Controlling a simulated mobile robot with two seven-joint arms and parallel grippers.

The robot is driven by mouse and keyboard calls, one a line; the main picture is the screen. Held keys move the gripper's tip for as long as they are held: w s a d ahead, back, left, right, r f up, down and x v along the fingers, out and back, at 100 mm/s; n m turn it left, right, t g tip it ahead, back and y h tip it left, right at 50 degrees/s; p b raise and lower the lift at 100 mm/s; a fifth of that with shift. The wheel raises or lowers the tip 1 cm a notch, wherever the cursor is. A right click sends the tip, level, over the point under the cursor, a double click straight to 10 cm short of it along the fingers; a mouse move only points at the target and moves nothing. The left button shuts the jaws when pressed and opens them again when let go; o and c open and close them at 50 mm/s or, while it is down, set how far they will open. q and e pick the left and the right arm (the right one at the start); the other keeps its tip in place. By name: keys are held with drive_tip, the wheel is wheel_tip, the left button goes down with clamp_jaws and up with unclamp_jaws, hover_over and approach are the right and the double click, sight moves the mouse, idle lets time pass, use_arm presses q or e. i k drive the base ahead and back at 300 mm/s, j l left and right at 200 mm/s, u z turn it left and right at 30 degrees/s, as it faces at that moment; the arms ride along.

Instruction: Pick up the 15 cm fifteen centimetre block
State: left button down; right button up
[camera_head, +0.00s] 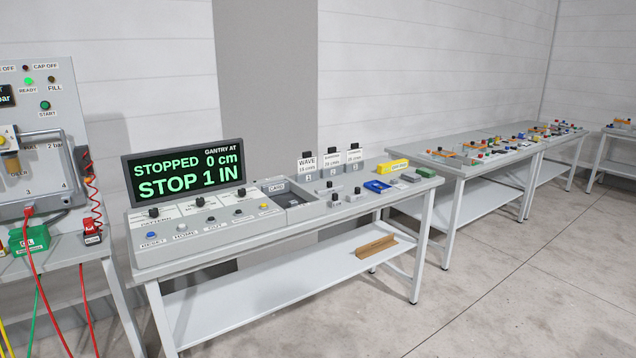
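Several small grey blocks with black knobs stand on the right half of the near bench (385,200). One grey block (326,189) is nearest the card holders, another grey block (357,195) is to its right, and a third grey block (336,203) is nearer the front edge. Their markings are too small to read, so I cannot tell which is the 15 cm block. Behind them stand three white cards, a WAVE card (307,161), a middle card (332,160) and a right card (354,157), with small centimetre figures. Neither gripper is in view.
A control console (205,229) with a display (184,172) reading "STOPPED 0 cm, STOP 1 IN" fills the bench's left. A grey open tray (297,213), a blue tray (377,186) and a yellow box (392,166) are nearby. A brown angled piece (376,246) lies on the lower shelf. Floor at right is clear.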

sight(330, 188)
drive_tip(key=i+l, duration=0.1)
drive_tip(key=i, duration=0.35)
drive_tip(key=i+u, duration=0.15)
drive_tip(key=i, duration=0.3)
drive_tip(key=i+l, duration=0.2)
drive_tip(key=i, duration=0.25)
drive_tip(key=u, duration=0.05)
